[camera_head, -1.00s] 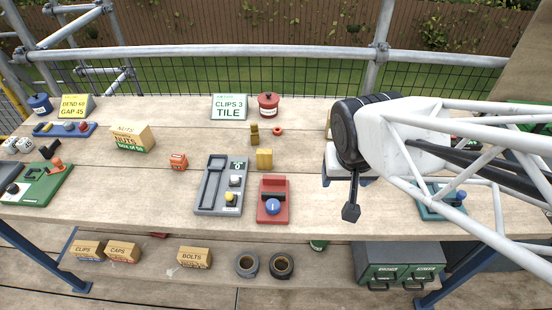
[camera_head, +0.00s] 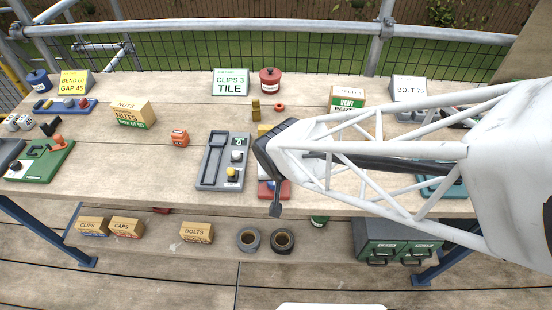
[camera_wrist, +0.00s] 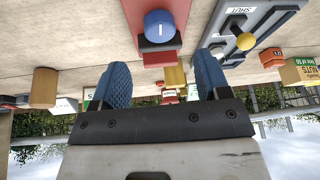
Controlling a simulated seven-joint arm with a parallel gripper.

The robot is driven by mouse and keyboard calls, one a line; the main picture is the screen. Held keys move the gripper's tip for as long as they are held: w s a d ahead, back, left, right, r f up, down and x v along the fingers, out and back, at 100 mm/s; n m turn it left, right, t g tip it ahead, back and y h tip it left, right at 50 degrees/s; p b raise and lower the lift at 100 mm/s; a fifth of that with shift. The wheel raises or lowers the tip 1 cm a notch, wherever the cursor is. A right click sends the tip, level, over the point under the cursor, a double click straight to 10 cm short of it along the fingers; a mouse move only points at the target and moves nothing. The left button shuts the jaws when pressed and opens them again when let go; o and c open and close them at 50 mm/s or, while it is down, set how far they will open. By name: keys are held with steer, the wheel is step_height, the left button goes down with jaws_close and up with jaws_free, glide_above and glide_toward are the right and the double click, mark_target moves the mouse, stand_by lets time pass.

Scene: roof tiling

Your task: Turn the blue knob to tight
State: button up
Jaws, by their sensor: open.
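The blue knob (camera_wrist: 161,27) is a round cap with a white mark, on a red base (camera_wrist: 148,50), in the wrist view. It lies beyond my gripper's two blue fingertips (camera_wrist: 162,80), roughly centred between them and apart from both. The fingers are open with nothing between them. In the head view my gripper (camera_head: 275,208) hangs at the red base (camera_head: 285,190), and my arm hides most of that base and the knob. I cannot read the knob's setting.
A grey panel (camera_head: 209,180) with a yellow knob (camera_head: 231,172) stands close left of the red base. A yellow block (camera_head: 265,130) is just behind. An orange box (camera_head: 179,138) is further left. Bare bench lies in front. A green drawer cabinet (camera_head: 385,240) is below.

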mark_target(274, 183)
steer(key=shift+f, duration=0.1)
steer(key=shift+x, duration=3.8)
steer(key=shift+w+d, duration=0.1)
steer(key=c, duration=0.9)
